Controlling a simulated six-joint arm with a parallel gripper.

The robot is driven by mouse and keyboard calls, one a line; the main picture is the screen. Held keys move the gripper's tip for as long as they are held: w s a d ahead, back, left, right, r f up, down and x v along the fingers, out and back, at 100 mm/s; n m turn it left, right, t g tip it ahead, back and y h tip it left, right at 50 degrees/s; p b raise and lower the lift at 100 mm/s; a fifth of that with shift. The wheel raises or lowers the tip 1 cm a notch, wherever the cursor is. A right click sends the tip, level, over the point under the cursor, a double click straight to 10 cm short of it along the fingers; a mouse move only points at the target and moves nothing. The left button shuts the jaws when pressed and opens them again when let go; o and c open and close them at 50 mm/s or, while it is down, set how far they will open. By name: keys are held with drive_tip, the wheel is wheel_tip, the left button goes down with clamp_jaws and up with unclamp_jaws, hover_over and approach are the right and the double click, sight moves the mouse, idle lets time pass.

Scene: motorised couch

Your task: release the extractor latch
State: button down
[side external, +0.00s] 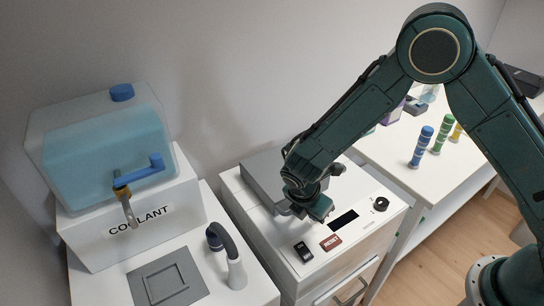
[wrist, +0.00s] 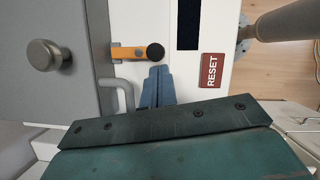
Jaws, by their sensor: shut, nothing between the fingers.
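The latch, an orange bar (wrist: 128,52) with a round black knob (wrist: 155,52) at its right end, lies across the edge of a grey lid (wrist: 45,95) in the wrist view. It appears hidden behind my arm in the side view. My gripper (wrist: 161,70) is shut and empty, its blue-grey fingertips just below the black knob in the wrist picture. I cannot tell whether they touch it. In the side view my gripper (side external: 324,215) hangs low over the white machine top (side external: 285,238).
A round metal knob (wrist: 45,55) and a grey bent handle (wrist: 120,84) stand near the latch. A coolant tank (side external: 105,140) is at left.

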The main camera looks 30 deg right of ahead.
drive_tip(key=shift+s+d+n+t, duration=0.1)
drive_tip(key=shift+n+t, duration=0.15)
drive_tip(key=shift+n, duration=0.35)
drive_tip(key=shift+s+d+n+t, duration=0.1)
drive_tip(key=shift+n+t, duration=0.15)
drive_tip(key=shift+n, duration=0.35)
drive_tip(key=shift+s+d, duration=0.15)
drive_tip(key=shift+d, duration=0.1)
drive_tip(key=shift+d+n, duration=0.1)
drive_tip(key=shift+n, duration=0.2)
drive_tip(key=n, duration=0.1)
drive_tip(key=d+n+y, duration=0.1)
drive_tip(key=shift+s+n+t, duration=0.25)
drive_tip(key=shift+n+t, duration=0.05)
drive_tip(key=shift+t, duration=0.1)
drive_tip(key=shift+s+d, duration=0.1)
drive_tip(key=shift+d, duration=0.75)
drive_tip(key=shift+a, duration=0.2)
drive_tip(key=shift+w+a, duration=0.35)
drive_tip(key=shift+w, duration=0.25)
